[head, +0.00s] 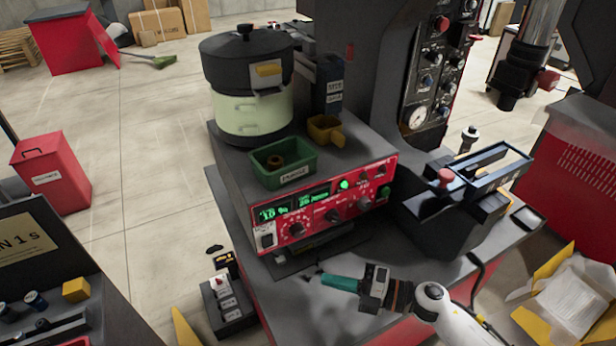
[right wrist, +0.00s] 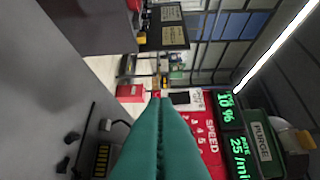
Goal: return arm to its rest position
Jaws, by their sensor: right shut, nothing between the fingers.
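My right gripper (head: 341,283) has teal fingers and lies low over the grey bench top, in front of the red control panel (head: 325,206) of the feeder controller. Its fingers are shut with nothing between them; in the right wrist view they (right wrist: 160,128) are pressed together, pointing forward. The white right arm (head: 445,308) comes in from the lower right. The panel also shows in the right wrist view (right wrist: 208,137), to the right of the fingers. My left gripper is not in view.
A green tray (head: 283,164) holding a small brown part and a yellow cup (head: 325,130) sit on the controller, before the lidded bowl feeder (head: 250,85). A black fixture (head: 455,205) stands right. A switch box (head: 226,302) is at the bench's left edge. An open carton (head: 570,297) is lower right.

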